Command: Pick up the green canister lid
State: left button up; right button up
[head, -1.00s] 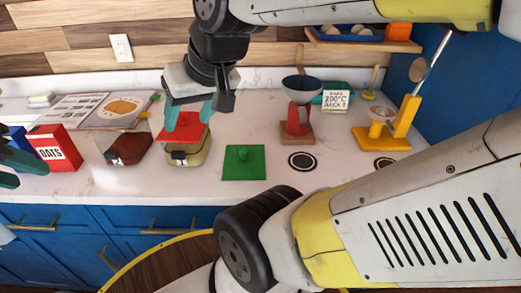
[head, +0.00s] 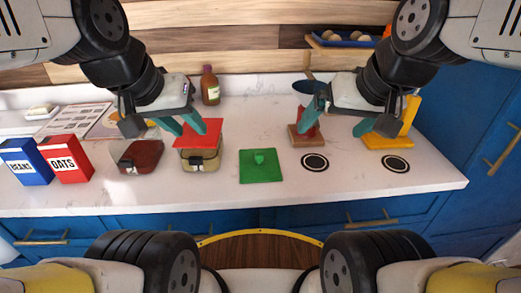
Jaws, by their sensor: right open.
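The flat square green lid (head: 262,174) lies on the white counter. Its small green knob points up, and nothing touches it. My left gripper (head: 190,131) is above and left of it, over the red lid (head: 198,137) on a beige canister (head: 201,163). Its teal fingers stand apart, and the nearer one overlaps the red lid in view. I cannot tell whether they touch. My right gripper (head: 341,116) is open and empty, up and to the right of the green lid, in front of the bowl stand and the yellow stand.
A dark red container (head: 138,156), red OATS box (head: 66,160) and blue BEANS box (head: 25,163) stand at left. A brown bottle (head: 210,86) stands behind. Black ring marks (head: 315,163) and a yellow stand (head: 388,140) are at right. Counter around the green lid is clear.

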aim_at(256, 165)
jog(key=k+l+u, duration=0.1)
jog(key=u, duration=0.25)
jog(key=k+u, duration=0.35)
jog(key=i+l, duration=0.05)
jog(key=i, duration=0.05)
